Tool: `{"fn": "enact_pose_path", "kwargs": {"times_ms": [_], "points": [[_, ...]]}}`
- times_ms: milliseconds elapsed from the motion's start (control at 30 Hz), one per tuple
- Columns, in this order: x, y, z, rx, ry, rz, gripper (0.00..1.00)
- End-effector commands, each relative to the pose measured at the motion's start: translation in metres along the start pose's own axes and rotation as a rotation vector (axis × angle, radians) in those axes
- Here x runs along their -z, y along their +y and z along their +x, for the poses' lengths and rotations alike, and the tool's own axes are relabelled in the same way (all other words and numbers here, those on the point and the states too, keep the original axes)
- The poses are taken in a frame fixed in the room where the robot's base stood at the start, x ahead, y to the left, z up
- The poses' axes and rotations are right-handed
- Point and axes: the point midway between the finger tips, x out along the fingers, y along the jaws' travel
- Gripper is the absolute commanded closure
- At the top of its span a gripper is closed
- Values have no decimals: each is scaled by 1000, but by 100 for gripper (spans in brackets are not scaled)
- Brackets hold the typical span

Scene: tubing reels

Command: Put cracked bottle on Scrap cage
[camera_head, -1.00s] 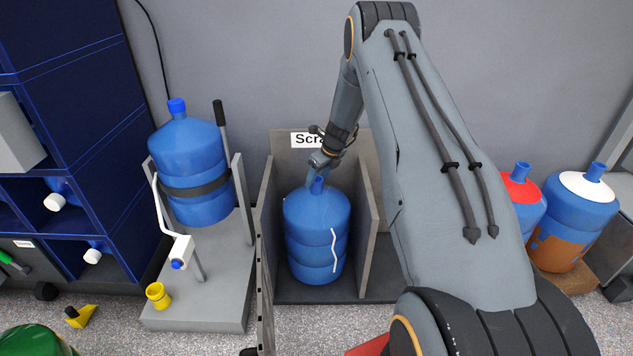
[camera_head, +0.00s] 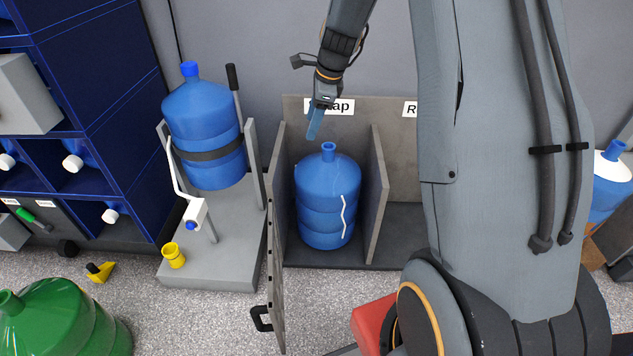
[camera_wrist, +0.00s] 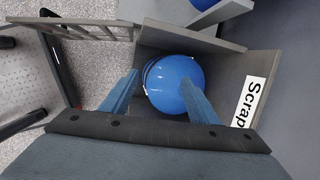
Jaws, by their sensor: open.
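The cracked bottle (camera_head: 325,205) is a blue water bottle with a white zigzag crack line down its side. It stands upright inside the Scrap cage (camera_head: 376,190), a grey open-fronted bay with a "Scrap" label on its back panel. My gripper (camera_head: 312,135) is above the bottle and a little to the left of its neck, apart from it. In the wrist view, the two blue fingers (camera_wrist: 160,95) are spread wide and empty, with the bottle (camera_wrist: 174,84) below and between them in the picture.
A barred gate (camera_head: 275,290) stands open at the cage's front left. A blue bottle (camera_head: 205,130) sits strapped in a tilting stand (camera_head: 215,262) to the left. A green bottle (camera_head: 70,320) is at front left. A red object (camera_head: 372,325) lies near my base.

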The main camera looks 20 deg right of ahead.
Motion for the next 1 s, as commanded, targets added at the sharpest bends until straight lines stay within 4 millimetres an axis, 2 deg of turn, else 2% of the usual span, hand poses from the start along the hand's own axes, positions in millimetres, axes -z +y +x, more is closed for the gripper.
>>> {"fn": "enact_pose_path", "kwargs": {"times_ms": [33,100,167,300,500,600,700,800,1000], "points": [[-17,22,-18,-16,4,-137,45],[-33,56,-38,-46,9,-339,45],[-45,85,-55,-70,12,-513,45],[-61,157,-90,-131,11,-915,45],[-60,259,-128,-224,-8,-1473,45],[-52,299,-139,-266,-22,-1701,45],[-43,327,-146,-299,-37,-1864,45],[-37,342,-149,-318,-45,-1958,45],[-34,349,-150,-328,-51,-2002,45]]}}
